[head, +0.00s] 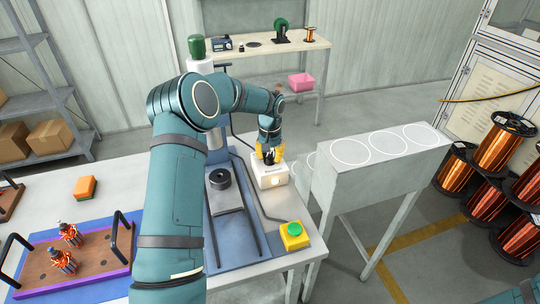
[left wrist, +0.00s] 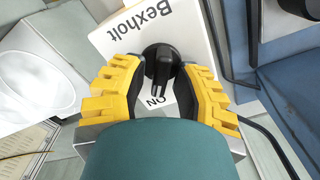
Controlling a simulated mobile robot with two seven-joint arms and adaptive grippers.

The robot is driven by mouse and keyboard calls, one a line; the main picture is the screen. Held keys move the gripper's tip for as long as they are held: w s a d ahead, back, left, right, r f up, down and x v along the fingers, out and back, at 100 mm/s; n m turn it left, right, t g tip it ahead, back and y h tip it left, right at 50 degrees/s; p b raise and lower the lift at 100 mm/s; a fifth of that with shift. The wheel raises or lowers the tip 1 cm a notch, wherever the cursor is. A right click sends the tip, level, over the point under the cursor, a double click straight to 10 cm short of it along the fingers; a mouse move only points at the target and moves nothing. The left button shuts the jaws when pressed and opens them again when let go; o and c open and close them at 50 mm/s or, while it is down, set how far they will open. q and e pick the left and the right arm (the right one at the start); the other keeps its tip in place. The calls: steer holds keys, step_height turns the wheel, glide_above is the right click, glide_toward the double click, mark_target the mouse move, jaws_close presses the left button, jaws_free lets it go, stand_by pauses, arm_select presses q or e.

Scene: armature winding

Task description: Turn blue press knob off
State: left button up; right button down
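The black knob (left wrist: 160,65) is on a white control box marked "Bexholt" (left wrist: 150,28), beside the blue-based press. Its narrow handle points toward the "ON" label (left wrist: 157,99). In the head view the white control box (head: 270,179) stands right of the press and has a pale lit spot on its front. The fingers partly hide the knob in the head view. My right gripper is not in view.
A yellow box with a green button (head: 294,234) sits at the table's front right. The press (head: 229,196) stands left of the control box. A grey stand (head: 373,181) is close on the right. A board with wound armatures (head: 77,264) lies at left.

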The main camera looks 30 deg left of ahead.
arm_select(q)
jaws_close()
steer(key=shift+n, duration=0.3)
steer(key=n+p, duration=0.1)
steer(key=n, duration=0.5)
steer(key=shift+s+a, duration=0.1)
steer(key=shift+s, duration=0.05)
steer(key=n+p, duration=0.1)
steer(key=n, duration=0.2)
steer(key=shift+n, duration=0.4)
steer(key=shift+s+n+p, duration=0.1)
steer(key=shift+n+p, duration=0.4)
steer(key=shift+n, duration=1.3)
steer(key=shift+o, duration=2.2)
jaws_free()
